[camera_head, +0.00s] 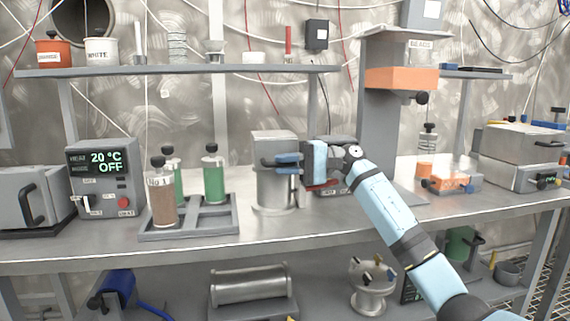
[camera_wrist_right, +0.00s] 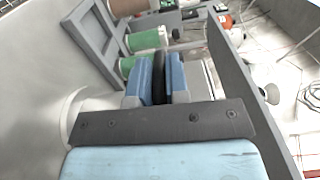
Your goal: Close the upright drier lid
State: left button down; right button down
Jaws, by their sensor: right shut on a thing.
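The upright drier (camera_head: 275,193) is a grey metal cylinder on the bench, just left of my right gripper. A grey panel (camera_head: 272,138), which looks like its lid, shows at its top; my gripper partly covers this area, and I cannot tell the lid's exact angle. My right gripper (camera_head: 288,162) is at the top front of the drier, reaching in from the right. In the right wrist view its blue fingers (camera_wrist_right: 160,80) are shut on a black handle (camera_wrist_right: 160,74), which looks like the lid's. My left gripper is in neither view.
A rack (camera_head: 190,222) with several capped bottles stands left of the drier. A heater box (camera_head: 103,178) reading 20 °C OFF is farther left. A shelf (camera_head: 190,70) runs above. An orange-headed press (camera_head: 400,78) stands behind my right arm. Bare bench lies in front of the drier.

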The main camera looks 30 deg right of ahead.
jog(key=c, duration=1.1)
grip_release()
jog(key=shift+w+f, duration=0.15)
jog(key=shift+f, duration=0.1)
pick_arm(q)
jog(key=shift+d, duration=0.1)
pick_arm(e)
jog(key=shift+r, duration=0.1)
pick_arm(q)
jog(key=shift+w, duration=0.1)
pick_arm(e)
jog(key=shift+r, duration=0.1)
jog(key=shift+r, duration=0.3)
pick_arm(q)
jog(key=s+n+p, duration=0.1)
jog(key=p, duration=0.1)
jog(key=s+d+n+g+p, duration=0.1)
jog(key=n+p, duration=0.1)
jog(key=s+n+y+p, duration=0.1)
jog(key=p, duration=0.2)
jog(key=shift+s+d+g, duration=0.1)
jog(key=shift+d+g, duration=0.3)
pick_arm(e)
notch_tip(320, 180, up, 19)
jog(key=shift+r, duration=0.1)
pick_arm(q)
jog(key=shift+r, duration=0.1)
